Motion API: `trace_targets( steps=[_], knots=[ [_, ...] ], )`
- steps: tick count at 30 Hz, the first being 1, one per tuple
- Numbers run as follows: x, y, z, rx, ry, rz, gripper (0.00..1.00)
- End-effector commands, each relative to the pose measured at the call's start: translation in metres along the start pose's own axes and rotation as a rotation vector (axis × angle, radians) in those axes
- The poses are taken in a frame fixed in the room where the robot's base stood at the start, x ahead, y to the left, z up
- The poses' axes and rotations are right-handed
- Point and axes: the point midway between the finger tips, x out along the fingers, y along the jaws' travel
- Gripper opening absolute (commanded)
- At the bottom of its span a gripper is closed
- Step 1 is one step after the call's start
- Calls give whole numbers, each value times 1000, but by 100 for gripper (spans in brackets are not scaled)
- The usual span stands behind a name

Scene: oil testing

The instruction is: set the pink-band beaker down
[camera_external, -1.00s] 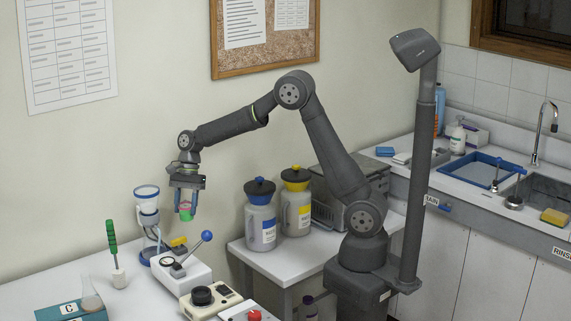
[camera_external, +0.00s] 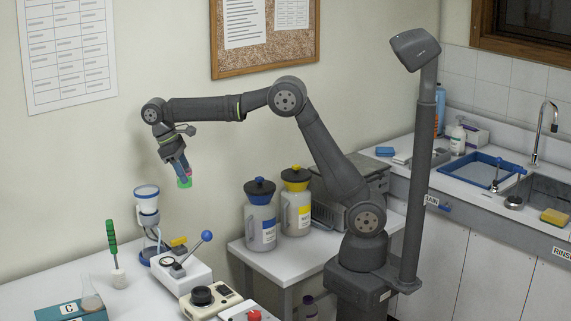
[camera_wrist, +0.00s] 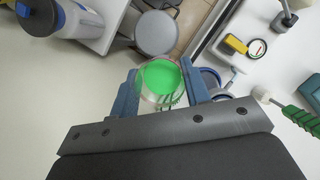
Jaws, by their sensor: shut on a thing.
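My gripper (camera_external: 181,172) is shut on a small clear beaker (camera_external: 185,182) and holds it in the air, above and right of the filter funnel. The beaker holds green liquid, and a bit of pink shows at it between the fingers. My gripper is tilted, its fingers pointing down and to the right. In the wrist view, the blue fingers of my gripper (camera_wrist: 158,80) are on either side of the beaker (camera_wrist: 160,82), whose green contents face the camera. I cannot see its base.
A blue-rimmed funnel (camera_external: 146,191) stands on the left bench by a device with a blue-knobbed lever (camera_external: 206,236). A green-handled brush (camera_external: 112,237) stands to their left. Blue-lidded (camera_external: 260,222) and yellow-lidded (camera_external: 296,208) jugs stand on the middle table. Some bare bench (camera_external: 35,287) shows at left.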

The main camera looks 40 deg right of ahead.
Motion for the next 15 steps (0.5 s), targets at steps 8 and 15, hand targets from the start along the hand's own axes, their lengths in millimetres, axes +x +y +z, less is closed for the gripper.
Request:
trace_targets(
  steps=[8, 15],
  knots=[
    [-12, 0, -59, -326, -1, 137, 19],
    [-29, -3, -108, -647, 0, 271, 19]
  ],
)
